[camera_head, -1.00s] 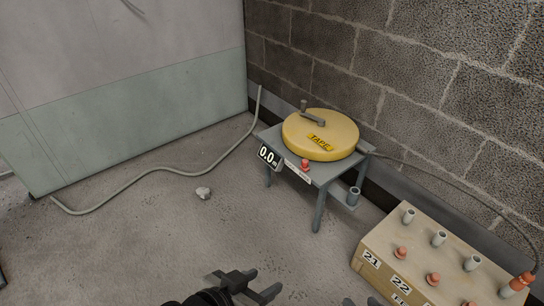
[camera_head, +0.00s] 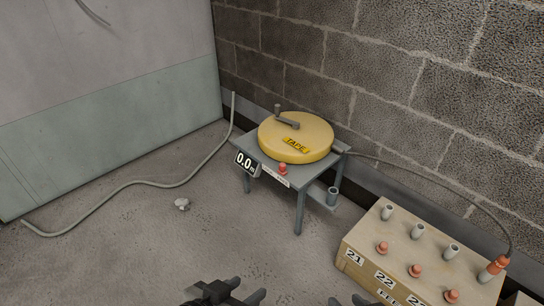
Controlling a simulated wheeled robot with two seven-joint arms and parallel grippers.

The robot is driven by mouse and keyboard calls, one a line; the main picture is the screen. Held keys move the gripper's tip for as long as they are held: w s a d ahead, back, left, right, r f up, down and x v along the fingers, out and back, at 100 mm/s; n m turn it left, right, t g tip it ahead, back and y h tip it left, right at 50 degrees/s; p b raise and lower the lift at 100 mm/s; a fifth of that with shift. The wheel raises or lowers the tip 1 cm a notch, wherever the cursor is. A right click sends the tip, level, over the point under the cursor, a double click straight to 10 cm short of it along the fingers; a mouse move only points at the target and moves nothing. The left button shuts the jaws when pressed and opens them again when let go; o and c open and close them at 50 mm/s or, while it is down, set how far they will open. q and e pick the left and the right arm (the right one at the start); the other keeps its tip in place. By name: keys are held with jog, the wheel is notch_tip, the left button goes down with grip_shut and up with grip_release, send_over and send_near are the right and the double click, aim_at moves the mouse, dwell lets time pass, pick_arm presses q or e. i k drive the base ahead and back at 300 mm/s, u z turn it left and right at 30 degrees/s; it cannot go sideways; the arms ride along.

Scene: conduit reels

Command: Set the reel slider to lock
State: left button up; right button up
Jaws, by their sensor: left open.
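A yellow tape reel (camera_head: 296,140) with a grey crank on top sits on a small grey stand (camera_head: 300,206) by the block wall. A red slider knob (camera_head: 283,168) stands at the stand's front edge beside a white label strip (camera_head: 273,177); the lettering is too small to read. A display (camera_head: 245,164) reads 0.0. My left gripper (camera_head: 252,290) is at the bottom edge, open and empty, well short of the stand. Two small grey tips of my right gripper (camera_head: 346,300) show at the bottom edge; the rest is out of frame.
A wooden box (camera_head: 359,242) with numbered labels, red knobs and grey tubes stands at the right. A grey conduit (camera_head: 130,186) and a pale lump (camera_head: 182,204) lie on the floor.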

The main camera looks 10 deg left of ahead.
aim_at(281, 171)
jog(key=z, duration=1.35)
jog(key=i, duration=1.15)
jog(key=u, duration=2.95)
jog(key=i, duration=0.5)
jog(key=z, duration=0.1)
